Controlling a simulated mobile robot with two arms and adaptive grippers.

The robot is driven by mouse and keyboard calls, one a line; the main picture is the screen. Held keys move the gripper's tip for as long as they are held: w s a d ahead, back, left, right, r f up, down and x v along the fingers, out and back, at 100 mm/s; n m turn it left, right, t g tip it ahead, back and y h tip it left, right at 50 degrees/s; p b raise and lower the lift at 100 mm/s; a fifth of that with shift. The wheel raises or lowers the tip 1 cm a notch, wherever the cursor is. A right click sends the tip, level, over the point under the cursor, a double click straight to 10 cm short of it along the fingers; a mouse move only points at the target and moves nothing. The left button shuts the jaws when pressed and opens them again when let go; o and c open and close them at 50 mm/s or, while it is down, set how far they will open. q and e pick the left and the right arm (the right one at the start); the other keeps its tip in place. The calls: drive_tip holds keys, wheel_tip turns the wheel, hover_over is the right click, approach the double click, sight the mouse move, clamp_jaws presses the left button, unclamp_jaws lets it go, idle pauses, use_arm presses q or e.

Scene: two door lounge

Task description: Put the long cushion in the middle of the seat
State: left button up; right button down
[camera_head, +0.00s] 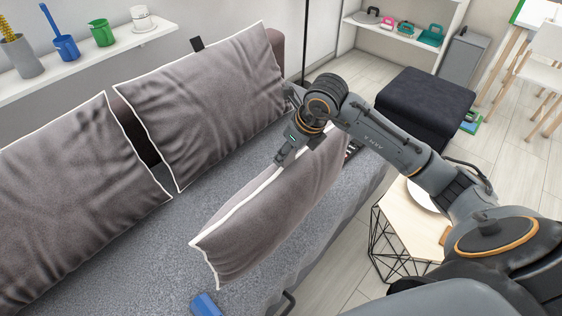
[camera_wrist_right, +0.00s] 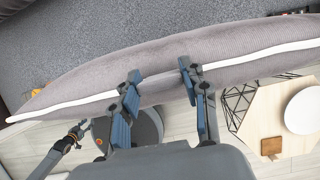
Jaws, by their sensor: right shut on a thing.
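The long grey cushion with white piping (camera_head: 270,215) is tilted on edge at the front part of the grey sofa seat (camera_head: 130,255). My right gripper (camera_head: 285,158) is shut on its upper piped edge. In the right wrist view the cushion (camera_wrist_right: 120,75) runs across the picture, with the fingers (camera_wrist_right: 160,88) on either side of its edge. I cannot tell whether its lower edge touches the seat. A gripper, apparently my left (camera_wrist_right: 75,132), shows small at the lower left of the wrist view; its fingers are unclear.
Two grey cushions (camera_head: 210,100) (camera_head: 70,205) lean on the sofa back. A small blue thing (camera_head: 205,304) is at the bottom edge. A dark ottoman (camera_head: 425,105) and a wire-legged side table (camera_head: 410,215) stand right of the sofa. A shelf (camera_head: 90,62) holds cups.

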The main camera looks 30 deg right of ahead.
drive_tip(key=w+f, duration=0.2)
drive_tip(key=w+d+f, duration=0.1)
drive_tip(key=w+f, duration=0.1)
drive_tip(key=w+d+f, duration=0.1)
drive_tip(key=f, duration=0.1)
drive_tip(key=shift+w, duration=0.4)
drive_tip(key=shift+w+f+p, duration=0.1)
drive_tip(key=shift+f+p, duration=0.35)
drive_tip(key=shift+f, duration=1.35)
drive_tip(key=c, duration=0.7)
unclamp_jaws()
drive_tip(key=v, duration=1.2)
